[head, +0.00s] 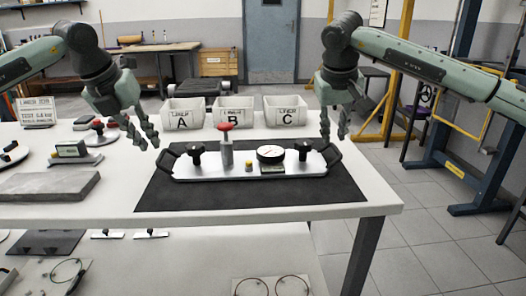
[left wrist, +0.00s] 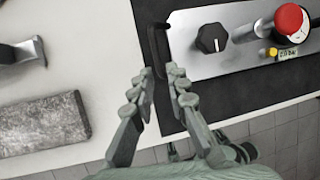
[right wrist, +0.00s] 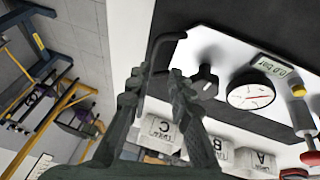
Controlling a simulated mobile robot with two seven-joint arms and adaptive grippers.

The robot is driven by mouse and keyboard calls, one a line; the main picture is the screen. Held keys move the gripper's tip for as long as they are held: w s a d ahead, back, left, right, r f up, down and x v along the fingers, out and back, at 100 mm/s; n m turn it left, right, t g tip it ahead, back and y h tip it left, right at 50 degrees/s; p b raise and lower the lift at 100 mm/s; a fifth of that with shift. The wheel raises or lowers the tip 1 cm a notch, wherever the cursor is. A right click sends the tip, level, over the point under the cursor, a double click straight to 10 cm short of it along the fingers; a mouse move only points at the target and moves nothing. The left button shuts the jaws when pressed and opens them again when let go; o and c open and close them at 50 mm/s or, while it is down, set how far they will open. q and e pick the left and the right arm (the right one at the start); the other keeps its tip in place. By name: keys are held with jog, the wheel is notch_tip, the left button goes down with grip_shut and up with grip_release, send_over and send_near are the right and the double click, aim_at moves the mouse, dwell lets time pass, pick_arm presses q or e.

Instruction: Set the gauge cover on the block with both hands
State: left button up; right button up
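The gauge cover (head: 250,166) is a pale metal plate with black knobs, a red-topped post, a dial gauge and a black handle at each end. It lies flat on the black mat (head: 250,196); it also shows in the left wrist view (left wrist: 240,52) and right wrist view (right wrist: 225,52). A flat grey slab (head: 48,186), likely the block, lies at the table's left. My left gripper (head: 150,137) is open above the left handle (left wrist: 160,50), which shows between its fingertips. My right gripper (head: 334,132) is open by the right handle (right wrist: 160,48). Both look empty.
White bins A (head: 183,122), B (head: 233,121) and C (head: 284,119) stand behind the mat. Gauge parts (head: 75,152) and a small sign (head: 38,112) stand at the left. The white tabletop (head: 120,180) is bare between slab and mat.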

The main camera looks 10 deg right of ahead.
aim_at(160, 156)
pick_arm(q)
jog(key=shift+w+a+r, duration=0.15)
jog(key=shift+w, duration=0.05)
pick_arm(e)
jog(key=shift+w+d+r, duration=0.2)
jog(key=shift+d+r, duration=0.05)
jog(key=shift+d, duration=0.15)
